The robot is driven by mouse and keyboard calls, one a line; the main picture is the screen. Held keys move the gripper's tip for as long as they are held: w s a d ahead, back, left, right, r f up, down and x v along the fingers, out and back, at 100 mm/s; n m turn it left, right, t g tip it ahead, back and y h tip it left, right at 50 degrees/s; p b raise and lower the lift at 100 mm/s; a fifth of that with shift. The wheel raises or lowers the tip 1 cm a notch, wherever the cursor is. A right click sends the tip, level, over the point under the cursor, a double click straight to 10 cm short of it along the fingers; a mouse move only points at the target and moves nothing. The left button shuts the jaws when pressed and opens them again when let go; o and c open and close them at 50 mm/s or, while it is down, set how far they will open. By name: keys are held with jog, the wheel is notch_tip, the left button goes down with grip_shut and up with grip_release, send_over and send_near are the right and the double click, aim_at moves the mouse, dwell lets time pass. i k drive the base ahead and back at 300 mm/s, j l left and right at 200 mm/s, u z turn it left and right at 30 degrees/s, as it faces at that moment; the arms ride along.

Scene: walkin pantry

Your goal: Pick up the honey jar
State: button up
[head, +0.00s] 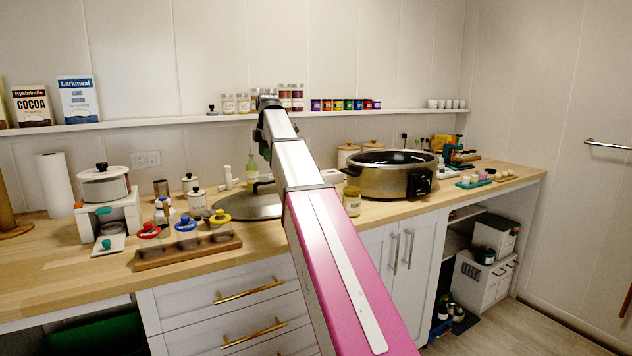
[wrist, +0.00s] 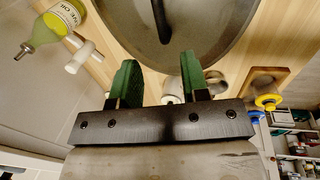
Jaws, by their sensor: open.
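A small jar with a yellow lid and pale amber contents, which looks like the honey jar (head: 352,201), stands upright on the wooden counter. It is just right of my arm and in front of the large steel cooker, near the counter's front edge. I cannot make it out in the wrist view. My gripper (wrist: 159,64) has two green fingers spread apart with nothing held between them. It is over the back of the counter, beside the big round lid, to the left of and behind the jar. In the head view my arm mostly hides it.
The steel cooker (head: 388,181) stands close behind the jar. The large round lid (wrist: 175,30) and an oil bottle (wrist: 48,28) are near my gripper. A wooden rack (head: 188,252) with coloured-lid jars is left of my arm. A shelf (head: 190,121) runs along the wall.

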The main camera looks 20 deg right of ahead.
aim_at(352, 199)
jog(key=k+j+z, duration=0.25)
jog(key=z, duration=0.15)
jog(key=k+j+z, duration=0.1)
jog(key=k+z, duration=0.3)
